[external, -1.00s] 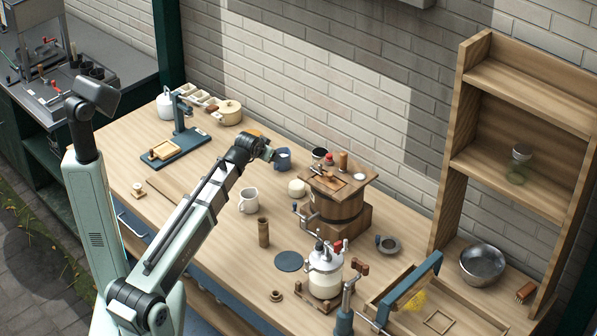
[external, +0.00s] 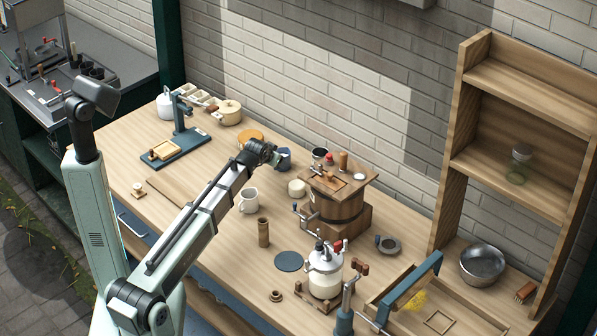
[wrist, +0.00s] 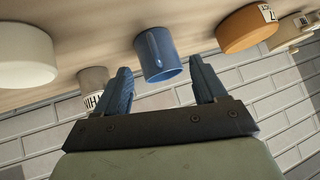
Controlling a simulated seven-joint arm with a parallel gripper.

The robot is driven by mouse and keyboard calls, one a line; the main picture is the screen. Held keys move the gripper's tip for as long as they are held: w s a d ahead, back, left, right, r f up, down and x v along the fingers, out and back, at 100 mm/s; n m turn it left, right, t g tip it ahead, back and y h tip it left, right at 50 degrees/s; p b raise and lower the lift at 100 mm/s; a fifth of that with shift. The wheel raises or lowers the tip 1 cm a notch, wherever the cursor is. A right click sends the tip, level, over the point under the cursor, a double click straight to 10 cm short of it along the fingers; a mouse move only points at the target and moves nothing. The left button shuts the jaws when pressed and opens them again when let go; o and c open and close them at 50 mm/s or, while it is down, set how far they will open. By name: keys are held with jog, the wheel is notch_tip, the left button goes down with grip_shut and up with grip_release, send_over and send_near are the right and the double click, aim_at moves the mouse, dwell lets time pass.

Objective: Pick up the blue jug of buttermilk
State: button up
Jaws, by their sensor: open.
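The blue jug (wrist: 160,58) stands on the table in the wrist view, seen in a tilted picture, between and just beyond my fingertips. In the external view the jug (external: 285,157) is small and partly hidden behind the end of my arm. My gripper (wrist: 163,82) is open, with its two blue-grey fingers spread to either side of the jug and nothing held. In the external view my gripper (external: 273,159) is right beside the jug, but its fingers are too small to tell apart.
An orange round container (wrist: 247,30) and a cream round container (wrist: 25,62) flank the jug. A labelled cup (wrist: 93,86) is close to one finger. The wooden churn (external: 338,205) and a white mug (external: 248,200) stand nearby; a brick wall is behind.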

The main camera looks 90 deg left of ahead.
aim_at(285, 150)
jog(key=x, duration=0.4)
jog(key=shift+w+d+f, duration=0.1)
jog(key=shift+w+f, duration=0.05)
jog(key=shift+f, duration=0.05)
jog(key=shift+c, duration=0.2)
grip_shut()
dwell(0.5)
